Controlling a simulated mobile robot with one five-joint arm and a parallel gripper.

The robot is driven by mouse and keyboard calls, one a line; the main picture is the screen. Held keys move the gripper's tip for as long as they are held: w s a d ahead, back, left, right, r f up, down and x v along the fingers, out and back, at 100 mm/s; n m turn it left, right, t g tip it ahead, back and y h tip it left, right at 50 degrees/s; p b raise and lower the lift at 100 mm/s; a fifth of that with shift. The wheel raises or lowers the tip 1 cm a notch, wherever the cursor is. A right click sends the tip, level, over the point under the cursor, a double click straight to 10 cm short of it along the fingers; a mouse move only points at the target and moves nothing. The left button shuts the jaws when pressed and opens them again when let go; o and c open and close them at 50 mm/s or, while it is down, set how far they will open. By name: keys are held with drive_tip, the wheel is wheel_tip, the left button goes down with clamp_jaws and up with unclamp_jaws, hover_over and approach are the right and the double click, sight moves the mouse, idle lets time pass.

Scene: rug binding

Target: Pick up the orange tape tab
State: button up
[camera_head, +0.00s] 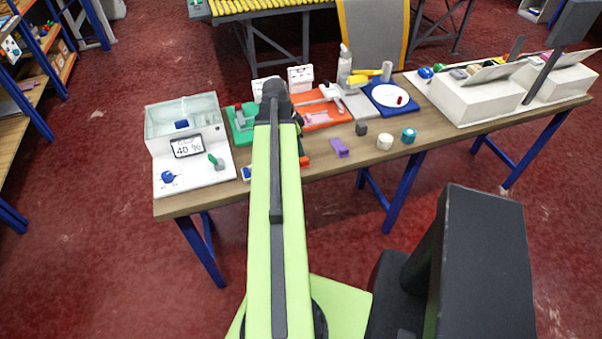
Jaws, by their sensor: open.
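A small red-orange piece (304,161) shows on the table just right of my arm, partly hidden by it. It may be the orange tape tab, but it is too small to be sure. My gripper (299,146) hangs down behind my green arm, low over the table's front part and close to this piece. Only a dark sliver of the gripper shows. It is open, with nothing seen between its fingers. I cannot tell whether it touches the piece.
A purple piece (339,148), a dark cube (361,128), a cream roll (384,142) and a teal roll (408,135) stand to the right. An orange tray (325,116) and a green tray (240,131) lie behind. A clear bin (182,116) is at left, white boxes (478,98) at right.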

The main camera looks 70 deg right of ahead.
sight(304, 160)
drive_tip(key=b+x, duration=0.1)
drive_tip(key=x, duration=0.2)
drive_tip(key=shift+f, duration=0.1)
drive_tip(key=b+x, duration=0.5)
drive_tip(key=shift+w+f, duration=0.1)
drive_tip(key=shift+r, duration=0.2)
clamp_jaws()
